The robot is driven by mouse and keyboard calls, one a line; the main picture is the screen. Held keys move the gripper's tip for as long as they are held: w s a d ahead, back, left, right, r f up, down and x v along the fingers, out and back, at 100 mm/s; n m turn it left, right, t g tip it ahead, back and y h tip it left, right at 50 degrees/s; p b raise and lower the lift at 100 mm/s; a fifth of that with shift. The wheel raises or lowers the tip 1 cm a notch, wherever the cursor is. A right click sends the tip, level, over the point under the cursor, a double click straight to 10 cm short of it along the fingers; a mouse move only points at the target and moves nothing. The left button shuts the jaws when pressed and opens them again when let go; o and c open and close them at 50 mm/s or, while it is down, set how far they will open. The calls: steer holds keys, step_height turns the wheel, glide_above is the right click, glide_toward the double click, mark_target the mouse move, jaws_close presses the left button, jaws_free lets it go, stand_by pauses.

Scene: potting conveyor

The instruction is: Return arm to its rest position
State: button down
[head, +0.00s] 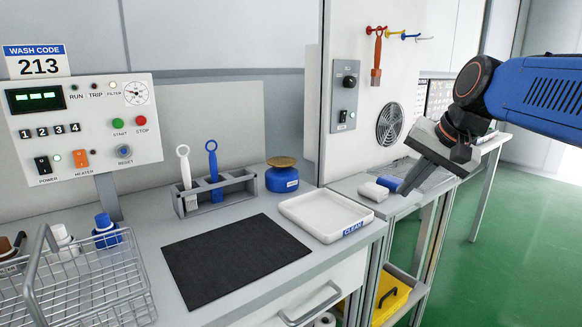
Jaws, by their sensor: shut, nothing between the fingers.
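My arm reaches in from the right edge as a blue link with dark joints. My gripper (415,177) is at its end, to the right of the counter. Its dark fingers point down and to the left and are shut with nothing between them. It appears in front of the side bench (398,205), over the area with a white block and a blue block. I cannot tell how high above that bench it is.
The counter holds a wire basket (85,285), a dark mat (232,258), a brush rack (215,190), a blue jar (282,178) and a white tray (325,214) labelled CLEAN. A control panel (85,125) stands behind. Green floor (530,220) is open at right.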

steer(key=s+d+f+n+h, duration=0.2)
steer(key=s+f+n, duration=0.4)
steer(key=s+f, duration=1.4)
step_height(320, 180, down, 2)
steer(key=shift+s+d+f+g+h, duration=0.2)
steer(key=shift+d+g+h, duration=0.1)
steer(key=shift+d+g, duration=0.1)
